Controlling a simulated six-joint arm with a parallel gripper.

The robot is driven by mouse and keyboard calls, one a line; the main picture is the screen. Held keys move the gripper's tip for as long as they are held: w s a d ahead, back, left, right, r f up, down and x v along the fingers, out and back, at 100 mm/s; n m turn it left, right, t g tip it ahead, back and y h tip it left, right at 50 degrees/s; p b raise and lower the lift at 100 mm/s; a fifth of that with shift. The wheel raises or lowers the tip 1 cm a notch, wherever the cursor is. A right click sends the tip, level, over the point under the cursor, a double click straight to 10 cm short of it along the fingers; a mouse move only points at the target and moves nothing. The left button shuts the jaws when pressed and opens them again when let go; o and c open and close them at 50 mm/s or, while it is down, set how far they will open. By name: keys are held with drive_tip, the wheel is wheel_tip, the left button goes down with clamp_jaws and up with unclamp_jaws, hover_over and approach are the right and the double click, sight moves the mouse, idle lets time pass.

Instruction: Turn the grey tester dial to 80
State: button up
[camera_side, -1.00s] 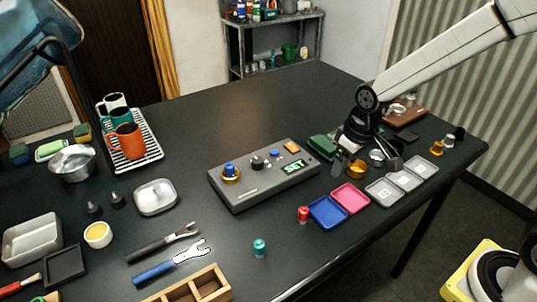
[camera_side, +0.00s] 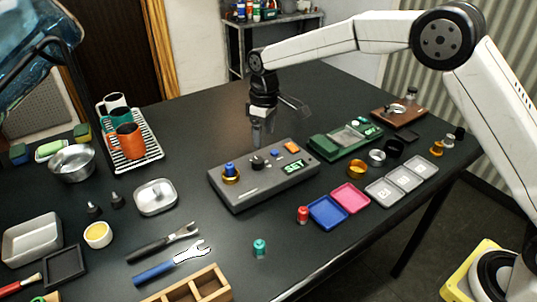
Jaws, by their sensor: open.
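The grey tester (camera_side: 265,185) is a flat box near the middle of the dark table. On its top are a dark dial (camera_side: 257,163), a blue knob on a brass ring (camera_side: 230,172), a small blue button, an orange button (camera_side: 292,147) and a green display (camera_side: 294,166) reading "SET". The dial's pointer setting is too small to read. My gripper (camera_side: 257,138) points down above the tester's back edge, close over the dial. It is open and holds nothing; whether its fingertips touch anything is hard to tell.
A green device (camera_side: 345,140) sits right of the tester. Blue (camera_side: 327,212) and pink trays (camera_side: 350,197) and a red cylinder (camera_side: 303,214) lie in front right. A mug rack (camera_side: 137,152) stands back left. The table behind the tester is clear.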

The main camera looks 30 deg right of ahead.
sight(258, 160)
drive_tip(key=shift+w+a, duration=0.5)
drive_tip(key=shift+a, duration=0.1)
drive_tip(key=shift+f, duration=0.15)
drive_tip(key=shift+s+a+f, duration=0.1)
drive_tip(key=shift+s+f, duration=0.05)
drive_tip(key=shift+f, duration=3.65)
clamp_jaws()
